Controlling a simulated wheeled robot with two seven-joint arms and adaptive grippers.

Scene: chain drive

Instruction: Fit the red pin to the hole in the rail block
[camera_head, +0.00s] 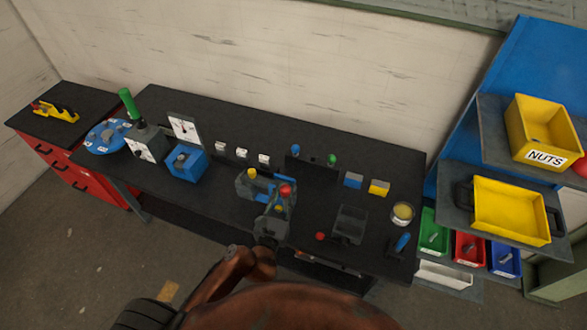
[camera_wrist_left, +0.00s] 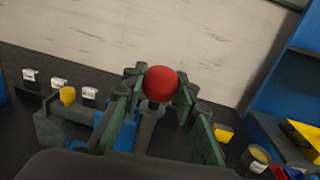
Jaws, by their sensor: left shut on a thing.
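The red pin has a round red head (camera_head: 286,190) and a grey shaft. In the left wrist view its head (camera_wrist_left: 160,83) stands upright between the fingers. My left gripper (camera_head: 279,198) is shut on the pin, above the black bench. A grey block with a yellow knob and blue parts (camera_head: 247,187), apparently the rail block, is just behind and left of the gripper. In the left wrist view this block (camera_wrist_left: 58,130) is left of the fingers, partly hidden by them. I cannot make out the hole. My right gripper is not in view.
A grey open bin (camera_head: 349,225), a small red piece (camera_head: 320,236) and a round yellow-topped tin (camera_head: 402,213) are to the right.

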